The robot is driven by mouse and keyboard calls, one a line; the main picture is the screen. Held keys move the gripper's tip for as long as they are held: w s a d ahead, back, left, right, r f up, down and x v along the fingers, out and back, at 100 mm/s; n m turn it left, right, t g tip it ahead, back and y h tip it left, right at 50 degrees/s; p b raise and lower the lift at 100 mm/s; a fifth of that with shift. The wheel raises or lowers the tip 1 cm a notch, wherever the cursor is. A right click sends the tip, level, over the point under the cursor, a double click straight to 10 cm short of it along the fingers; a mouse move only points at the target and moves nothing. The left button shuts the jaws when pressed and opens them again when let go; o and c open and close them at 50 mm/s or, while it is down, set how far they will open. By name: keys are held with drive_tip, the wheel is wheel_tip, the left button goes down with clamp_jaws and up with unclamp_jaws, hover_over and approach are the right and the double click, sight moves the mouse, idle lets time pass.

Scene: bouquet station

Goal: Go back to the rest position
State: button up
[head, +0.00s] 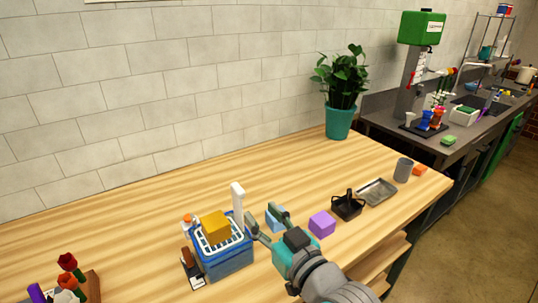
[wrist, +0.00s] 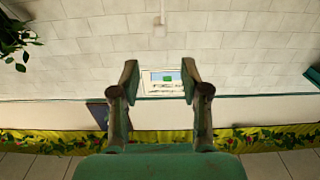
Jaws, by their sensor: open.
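My gripper (head: 268,223) is held out over the wooden table (head: 140,212) in the head view, just right of a blue basket (head: 226,258). In the wrist view my gripper (wrist: 160,85) has its two fingers wide apart with nothing between them. A light blue block (head: 273,217) is partly hidden behind the fingers in the head view. I cannot tell whether they touch.
A purple block (head: 322,223), a black caddy (head: 347,206), a metal tray (head: 377,192) and a grey cup (head: 403,170) stand to the right. A potted plant (head: 339,120) is at the back. The table's back left is clear.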

drive_tip(key=s+d+f+m+h, duration=0.3)
drive_tip(key=s+d+f, duration=0.45)
drive_tip(key=f, duration=0.35)
drive_tip(key=s+d+f+m+h, duration=0.2)
drive_tip(key=s+d+f+h, duration=0.3)
drive_tip(key=s+f, duration=0.4)
drive_tip(key=s+d+f+m+h, duration=0.1)
drive_tip(key=s+d, duration=0.3)
drive_tip(key=s, duration=0.8)
drive_tip(key=s+d+f+h, duration=0.1)
drive_tip(key=s+d+f, duration=0.1)
drive_tip(key=s, duration=0.9)
drive_tip(key=shift+s+d+f+m, duration=0.35)
drive_tip(key=shift+d+f+m, duration=0.05)
drive_tip(key=shift+d, duration=0.45)
